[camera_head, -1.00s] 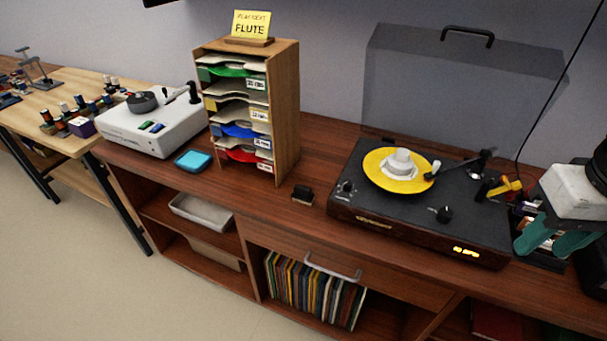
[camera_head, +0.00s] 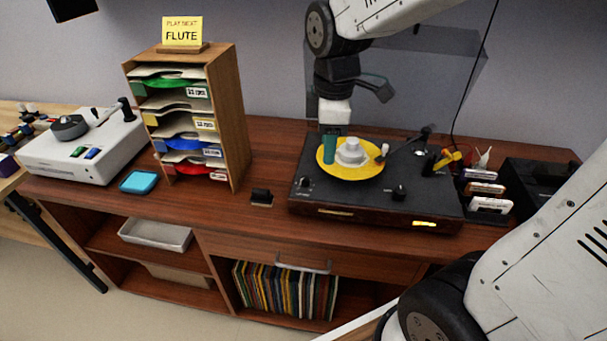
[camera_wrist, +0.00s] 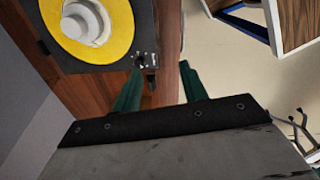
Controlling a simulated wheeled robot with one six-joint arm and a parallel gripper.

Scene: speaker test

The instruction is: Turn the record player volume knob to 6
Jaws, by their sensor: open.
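The record player (camera_head: 345,205) is a dark box with a yellow record (camera_head: 330,172) on its platter. One black knob (camera_head: 304,183) is at its front left and a second (camera_head: 399,192) at its front right. Their labels are too small to read. My gripper (camera_head: 329,158) is above the player's left side, in front of the record's left edge in the head view. In the wrist view my open, empty gripper (camera_wrist: 160,67) has green fingers, with the front-left knob (camera_wrist: 140,59) just beyond the left fingertip. A lit display (camera_head: 424,223) is unreadable.
A small black block (camera_head: 262,195) lies left of the player. A wooden rack (camera_head: 234,120) of sleeves stands farther left. A tonearm (camera_head: 405,144) and cartridge-like items (camera_head: 484,188) are to the right. The raised lid (camera_head: 435,80) stands behind.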

